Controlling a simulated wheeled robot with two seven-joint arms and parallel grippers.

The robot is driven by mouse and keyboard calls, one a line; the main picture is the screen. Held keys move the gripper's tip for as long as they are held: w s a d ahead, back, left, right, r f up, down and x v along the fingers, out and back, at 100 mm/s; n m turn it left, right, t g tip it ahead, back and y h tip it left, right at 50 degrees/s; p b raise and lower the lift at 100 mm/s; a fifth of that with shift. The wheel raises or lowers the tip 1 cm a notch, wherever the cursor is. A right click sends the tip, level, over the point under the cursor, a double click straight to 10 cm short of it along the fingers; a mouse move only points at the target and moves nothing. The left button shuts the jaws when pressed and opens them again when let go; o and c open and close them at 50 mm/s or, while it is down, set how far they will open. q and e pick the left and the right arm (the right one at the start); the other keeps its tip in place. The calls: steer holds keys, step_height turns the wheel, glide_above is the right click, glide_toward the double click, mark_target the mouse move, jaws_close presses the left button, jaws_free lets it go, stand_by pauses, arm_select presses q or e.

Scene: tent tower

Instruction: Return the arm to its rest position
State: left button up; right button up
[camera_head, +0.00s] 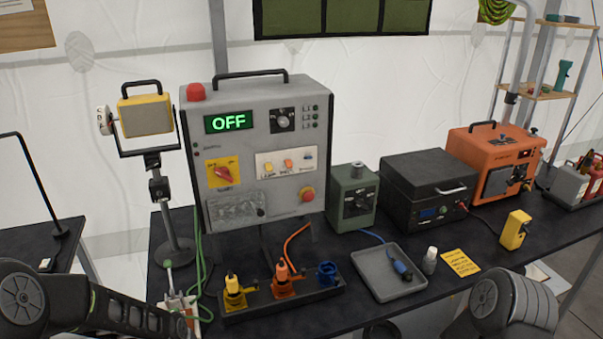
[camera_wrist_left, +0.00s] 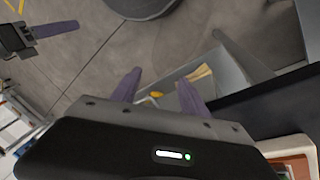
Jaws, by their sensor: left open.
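My left arm (camera_head: 100,308) comes in low at the left edge of the head view; its gripper is not clear there. In the left wrist view my left gripper (camera_wrist_left: 158,92) has its two purple fingers apart with nothing held between them. It hangs over the floor, with an open grey box (camera_wrist_left: 215,75) beyond the fingertips. My right arm (camera_head: 508,303) shows as a rounded grey joint at the lower right of the head view. A dark part with a purple finger (camera_wrist_left: 55,29), seemingly my right gripper, is at the top left of the wrist view, partly cut off.
A black table (camera_head: 350,312) bears a grey control box (camera_head: 265,130) reading OFF, a lamp on a stand (camera_head: 147,115), a rack of coloured plugs (camera_head: 285,298), a grey tray (camera_head: 385,288) and an orange case (camera_head: 492,160). Open floor (camera_wrist_left: 80,65) shows left in the wrist view.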

arm_select(q)
steer(key=s+d+f+n+h, duration=0.1)
steer(key=s+d+f+n, duration=0.3)
steer(key=s+f, duration=0.35)
steer(key=s+d+f+n, duration=0.4)
steer(key=s+f+n, duration=0.15)
steer(key=s, duration=0.35)
steer(key=w+d+f+m+b, duration=0.1)
steer(key=w+d+f+b, duration=0.1)
steer(key=f+b, duration=0.6)
steer(key=shift+w+d+f+t+b, duration=0.25)
steer(key=shift+d+b, duration=0.35)
steer(key=shift+b, duration=0.4)
steer(key=shift+m, duration=0.25)
steer(key=shift+o, duration=0.5)
